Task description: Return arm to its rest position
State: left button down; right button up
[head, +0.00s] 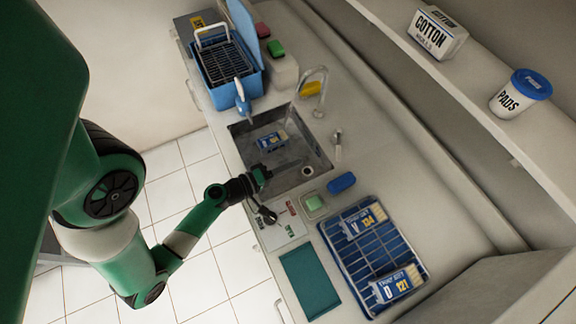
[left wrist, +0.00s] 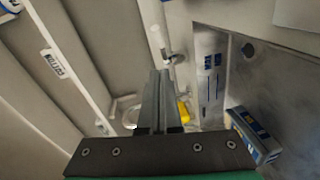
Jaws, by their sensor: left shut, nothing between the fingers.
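My left arm reaches in from the left in the head view. Its left gripper (head: 264,174) is over the near edge of the sink (head: 318,158), shut and empty. In the left wrist view its two dark fingers (left wrist: 158,100) lie together with nothing between them. A blue and white labelled box (head: 271,140) lies in the sink, apart from the gripper. The box also shows at the right of the left wrist view (left wrist: 255,135). My right gripper is not in view.
A tap (head: 316,88) stands behind the sink. A blue tub with a rack (head: 223,62) is at the back left. A blue wire rack (head: 372,255) holds labelled packs at the front right, beside a teal mat (head: 309,281). A shelf with a cotton box (head: 437,33) overhangs the right.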

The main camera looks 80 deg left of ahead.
pick_arm(q)
jog(key=shift+s+d+r, duration=0.15)
jog(key=shift+s+d, duration=0.15)
jog(key=shift+s, duration=0.25)
